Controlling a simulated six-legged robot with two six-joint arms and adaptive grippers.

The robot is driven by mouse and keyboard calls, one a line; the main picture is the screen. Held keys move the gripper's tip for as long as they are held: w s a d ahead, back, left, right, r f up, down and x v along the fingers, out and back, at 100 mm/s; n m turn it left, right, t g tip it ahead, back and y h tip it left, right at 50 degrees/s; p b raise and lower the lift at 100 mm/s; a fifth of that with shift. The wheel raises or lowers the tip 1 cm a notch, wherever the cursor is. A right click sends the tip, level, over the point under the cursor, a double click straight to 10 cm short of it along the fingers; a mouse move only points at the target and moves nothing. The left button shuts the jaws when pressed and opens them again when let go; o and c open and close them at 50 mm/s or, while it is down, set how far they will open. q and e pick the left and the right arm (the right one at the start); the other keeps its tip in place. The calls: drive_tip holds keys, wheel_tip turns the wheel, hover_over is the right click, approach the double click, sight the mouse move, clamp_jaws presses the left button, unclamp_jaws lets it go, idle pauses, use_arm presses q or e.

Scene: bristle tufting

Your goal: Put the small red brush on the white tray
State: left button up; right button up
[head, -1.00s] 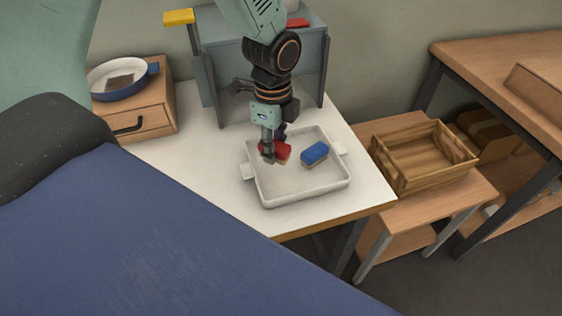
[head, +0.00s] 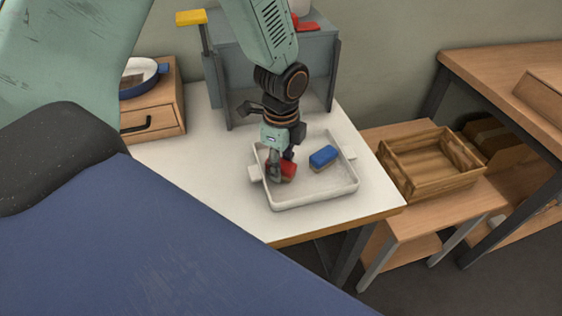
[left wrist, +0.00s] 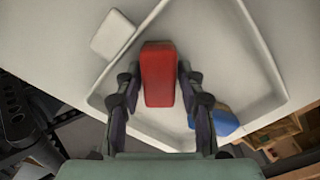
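The small red brush (head: 288,171) is inside the white tray (head: 318,198), towards its left side. It also shows in the left wrist view (left wrist: 159,75), upright in the picture between my fingers. My left gripper (head: 281,168) reaches down into the tray around the brush. In the left wrist view my left gripper (left wrist: 159,72) has one finger on each side of the brush, with a narrow gap on both sides, so it looks open. The brush's underside is hidden. My right gripper is not in view.
A blue brush (head: 323,157) lies in the tray, right of the red one. A wooden crate (head: 430,165) stands on a lower bench at right. A grey rack (head: 320,75) stands behind the tray. The white table is clear left of the tray.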

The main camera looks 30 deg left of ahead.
sight(282, 162)
use_arm(q)
drive_tip(key=shift+o, duration=1)
drive_tip(key=shift+w+d+f, duration=0.1)
drive_tip(key=shift+w, duration=0.15)
drive_tip(key=shift+s, duration=0.2)
drive_tip(key=shift+r, duration=0.45)
wheel_tip(282, 162, up, 12)
drive_tip(key=p, duration=0.3)
drive_tip(key=shift+w+f, duration=0.15)
drive_tip(key=shift+f, duration=0.1)
